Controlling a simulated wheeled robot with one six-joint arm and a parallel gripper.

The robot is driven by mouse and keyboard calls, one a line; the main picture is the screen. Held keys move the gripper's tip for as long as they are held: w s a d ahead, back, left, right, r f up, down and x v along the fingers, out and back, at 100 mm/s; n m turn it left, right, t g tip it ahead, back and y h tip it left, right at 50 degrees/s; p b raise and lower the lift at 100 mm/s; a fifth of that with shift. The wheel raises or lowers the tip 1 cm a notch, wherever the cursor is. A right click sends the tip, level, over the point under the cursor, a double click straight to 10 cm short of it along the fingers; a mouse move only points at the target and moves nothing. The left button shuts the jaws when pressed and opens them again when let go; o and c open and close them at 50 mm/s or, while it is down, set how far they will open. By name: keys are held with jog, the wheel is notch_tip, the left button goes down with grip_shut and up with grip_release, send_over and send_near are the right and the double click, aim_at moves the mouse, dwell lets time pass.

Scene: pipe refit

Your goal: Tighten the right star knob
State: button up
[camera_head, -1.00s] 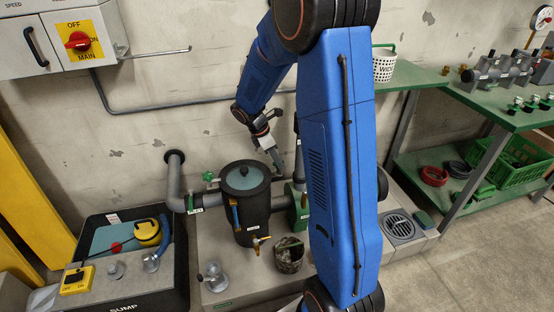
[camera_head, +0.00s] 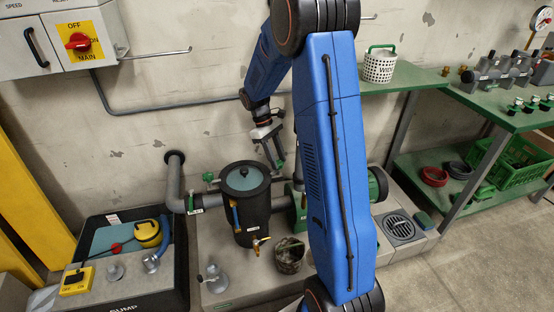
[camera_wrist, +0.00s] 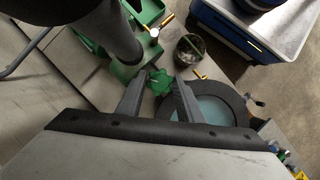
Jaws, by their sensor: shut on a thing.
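The right star knob (camera_wrist: 157,82) is green and lobed. In the wrist view it sits between the fingertips of my gripper (camera_wrist: 158,84), beside the round filter pot (camera_wrist: 232,97) with its pale blue-green lid. My gripper is shut on it. In the head view my gripper (camera_head: 277,163) reaches down just right of the dark pot (camera_head: 252,213), and the knob is mostly hidden by the fingers. Another green knob (camera_head: 208,177) stands at the pot's left side.
A grey pipe (camera_head: 173,180) joins the pot from the left, and a green pump (camera_head: 378,184) stands at its right. A small bucket (camera_head: 290,256) stands in front. A green shelf (camera_head: 415,77) holds a white basket (camera_head: 380,66). The floor at right is clear.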

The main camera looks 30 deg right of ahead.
jog(key=m+y, duration=0.1)
jog(key=m, duration=0.2)
jog(key=m+y, duration=0.1)
jog(key=m, duration=0.1)
jog(key=shift+d+m, duration=0.15)
jog(key=shift+m, duration=0.25)
dwell(0.4)
jog(key=o, duration=0.9)
jog(key=shift+r, duration=0.15)
jog(key=v, duration=1.7)
jog(key=shift+w+d, duration=0.25)
jog(key=shift+d, duration=0.1)
